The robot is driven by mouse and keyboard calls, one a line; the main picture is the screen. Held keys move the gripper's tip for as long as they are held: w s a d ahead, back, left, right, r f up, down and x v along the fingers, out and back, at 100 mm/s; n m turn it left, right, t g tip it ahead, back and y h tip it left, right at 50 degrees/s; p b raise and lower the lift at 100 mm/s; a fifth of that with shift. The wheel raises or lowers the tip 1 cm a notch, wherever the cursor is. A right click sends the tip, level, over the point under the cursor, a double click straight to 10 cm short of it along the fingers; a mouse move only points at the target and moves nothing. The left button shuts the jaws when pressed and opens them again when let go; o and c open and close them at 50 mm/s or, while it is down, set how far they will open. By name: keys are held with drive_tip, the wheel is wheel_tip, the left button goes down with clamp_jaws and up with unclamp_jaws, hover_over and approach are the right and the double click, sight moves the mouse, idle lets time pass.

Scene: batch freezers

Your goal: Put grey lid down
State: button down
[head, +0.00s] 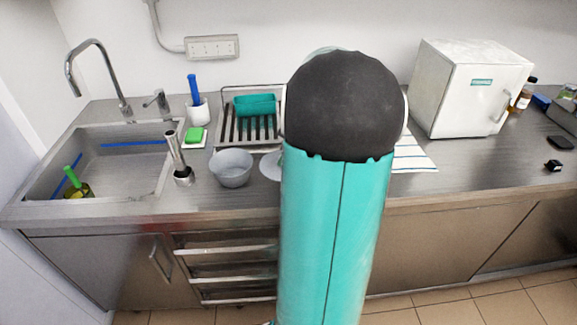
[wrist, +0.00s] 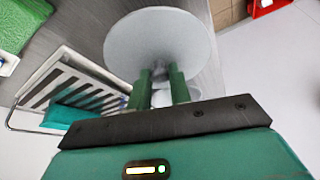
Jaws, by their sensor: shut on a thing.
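The grey lid (wrist: 160,38) is a round pale disc in the wrist view, just beyond my fingertips. My gripper (wrist: 161,78) has its two green fingers closed on the lid near its centre. In the head view my arm hides the gripper; a pale rim of what looks like the lid (head: 270,166) shows left of the arm. A grey bowl (head: 230,169) stands open on the steel counter just left of that rim. I cannot tell whether the lid touches the counter.
A drying rack (head: 233,140) with a teal item (head: 255,105) stands behind the bowl. A steel stick tool (head: 176,158), a green sponge (head: 195,134) and the sink (head: 120,160) lie left. A white box appliance (head: 465,85) and striped cloth (head: 413,157) are right.

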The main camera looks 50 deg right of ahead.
drive_tip(key=d+f, duration=0.1)
drive_tip(key=f, duration=0.1)
drive_tip(key=w+d+f, duration=0.1)
drive_tip(key=d+f, duration=0.1)
drive_tip(key=shift+w+d+f, duration=0.1)
drive_tip(key=shift+d+f, duration=0.1)
drive_tip(key=shift+f, duration=1.45)
drive_tip(key=shift+f, duration=0.1)
drive_tip(key=c, duration=1.3)
unclamp_jaws()
